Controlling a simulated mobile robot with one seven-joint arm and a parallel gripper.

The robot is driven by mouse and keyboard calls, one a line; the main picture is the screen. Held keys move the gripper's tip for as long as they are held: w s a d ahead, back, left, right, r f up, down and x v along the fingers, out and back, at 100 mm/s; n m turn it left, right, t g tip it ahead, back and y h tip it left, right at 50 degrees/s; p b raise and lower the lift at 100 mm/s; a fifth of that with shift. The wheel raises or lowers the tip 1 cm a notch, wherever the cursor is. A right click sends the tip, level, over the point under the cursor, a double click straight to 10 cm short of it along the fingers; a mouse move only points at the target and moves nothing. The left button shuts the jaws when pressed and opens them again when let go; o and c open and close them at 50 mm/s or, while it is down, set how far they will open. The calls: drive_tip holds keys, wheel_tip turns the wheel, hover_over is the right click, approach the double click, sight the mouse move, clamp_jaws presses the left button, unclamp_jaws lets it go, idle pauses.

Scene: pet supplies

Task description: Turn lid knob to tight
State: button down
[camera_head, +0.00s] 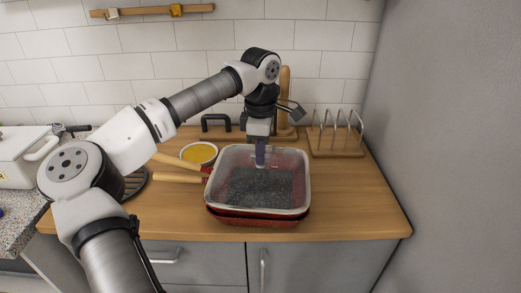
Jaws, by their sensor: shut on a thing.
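A rectangular red container (258,220) with a pale rim stands on the wooden counter. Its top looks clear, like a lid (300,208), with dark speckled matter showing through. My gripper (261,160) points straight down over the far half of the container, a little right of its middle. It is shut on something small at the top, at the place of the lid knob. The knob is too small and too covered by the fingers to make out, and its turn position cannot be read.
A bowl with yellow contents (199,153) and wooden handles (178,178) lie left of the container. A wooden rack (337,142) stands at the back right. A white box (22,160) is at far left. The counter (350,205) is clear at right.

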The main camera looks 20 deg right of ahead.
idle(0.3)
drive_tip(key=c, duration=1.4)
unclamp_jaws()
drive_tip(key=shift+c, duration=0.2)
drive_tip(key=shift+r, duration=0.1)
wheel_tip(320, 180, up, 14)
drive_tip(key=b, duration=0.2)
